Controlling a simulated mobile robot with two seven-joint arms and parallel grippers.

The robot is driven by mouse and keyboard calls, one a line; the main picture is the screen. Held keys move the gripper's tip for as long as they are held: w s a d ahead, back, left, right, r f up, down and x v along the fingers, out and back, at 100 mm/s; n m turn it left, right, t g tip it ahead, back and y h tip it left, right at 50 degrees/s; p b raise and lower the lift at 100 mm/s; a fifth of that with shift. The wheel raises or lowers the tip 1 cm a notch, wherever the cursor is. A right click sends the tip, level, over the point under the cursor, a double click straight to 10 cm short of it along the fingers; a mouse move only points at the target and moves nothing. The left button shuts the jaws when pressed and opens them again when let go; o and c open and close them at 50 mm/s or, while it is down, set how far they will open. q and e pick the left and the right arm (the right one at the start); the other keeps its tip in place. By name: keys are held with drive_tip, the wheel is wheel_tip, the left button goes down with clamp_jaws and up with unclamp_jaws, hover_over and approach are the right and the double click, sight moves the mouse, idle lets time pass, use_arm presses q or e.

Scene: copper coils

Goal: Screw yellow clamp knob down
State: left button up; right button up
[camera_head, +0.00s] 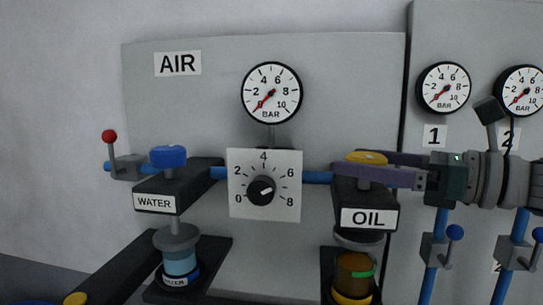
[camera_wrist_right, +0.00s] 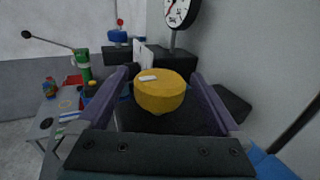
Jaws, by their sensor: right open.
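The yellow clamp knob (camera_head: 367,158) sits on top of the black clamp block with the OIL label (camera_head: 368,218). My right gripper (camera_head: 365,172) comes in from the right, with its purple fingers at the knob. In the right wrist view, the knob (camera_wrist_right: 160,92) is round with a white mark on top and lies between the two open fingers (camera_wrist_right: 160,88). Gaps show between the knob and both fingers. Below the OIL block is an amber jar (camera_head: 353,272) with a yellow base. My left gripper is not in view.
A blue knob (camera_head: 168,156) tops the WATER block (camera_head: 156,203) on the left. A dial plate (camera_head: 264,185) stands between the blocks, with a pressure gauge (camera_head: 271,92) above. Blue pipes with valves (camera_head: 436,250) stand at the right.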

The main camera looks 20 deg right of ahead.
drive_tip(key=c, duration=1.3)
drive_tip(key=shift+c, duration=0.2)
